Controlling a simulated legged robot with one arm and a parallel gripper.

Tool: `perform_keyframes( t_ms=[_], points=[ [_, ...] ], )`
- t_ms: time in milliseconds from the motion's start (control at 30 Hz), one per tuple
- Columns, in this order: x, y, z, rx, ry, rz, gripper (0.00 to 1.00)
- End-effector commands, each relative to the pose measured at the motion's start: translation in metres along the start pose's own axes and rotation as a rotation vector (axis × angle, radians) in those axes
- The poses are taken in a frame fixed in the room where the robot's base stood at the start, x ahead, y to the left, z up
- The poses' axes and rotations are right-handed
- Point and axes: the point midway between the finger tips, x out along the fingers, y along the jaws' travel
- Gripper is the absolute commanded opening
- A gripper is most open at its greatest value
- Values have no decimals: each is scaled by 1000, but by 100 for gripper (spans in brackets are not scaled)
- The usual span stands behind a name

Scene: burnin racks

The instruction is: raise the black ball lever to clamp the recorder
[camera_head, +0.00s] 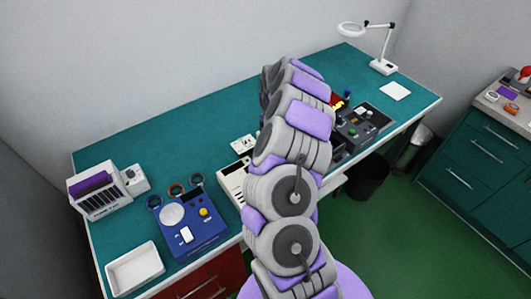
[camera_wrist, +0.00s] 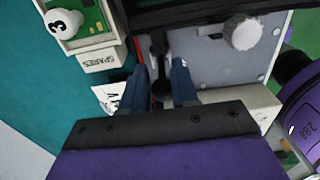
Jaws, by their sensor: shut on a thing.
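In the wrist view my gripper (camera_wrist: 164,78) has its two blue-grey fingers on either side of the black ball lever (camera_wrist: 159,86), shut on it. The lever's dark stem runs up the picture from between the fingers, beside a light grey panel (camera_wrist: 208,66) with a round silver knob (camera_wrist: 242,32). How far the lever is raised cannot be told. I cannot make out the recorder for sure. In the head view my own arm hides the gripper and the lever.
A holder labelled SPARES (camera_wrist: 101,58) with a white ball marked 3 (camera_wrist: 63,23) is left of the fingers. A purple cylinder (camera_wrist: 297,85) is at right. In the head view, a blue device (camera_head: 190,226), a white tray (camera_head: 134,268) and a lamp (camera_head: 384,66) stand on the green bench (camera_head: 130,152).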

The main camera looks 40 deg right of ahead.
Motion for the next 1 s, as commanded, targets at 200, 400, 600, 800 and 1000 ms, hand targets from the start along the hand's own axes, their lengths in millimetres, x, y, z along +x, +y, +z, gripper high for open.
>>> perform_keyframes(
  t_ms=[200, 400, 600, 800, 1000],
  points=[
    [0, 0, 0, 0, 0, 2, 45],
    [-1, -1, -1, 0, 0, 2, 45],
    [-8, -1, -1, -1, 0, 2, 45],
    [-22, -1, -1, 0, 0, 2, 45],
    [-37, -1, 0, 1, 0, 3, 45]
  ],
)
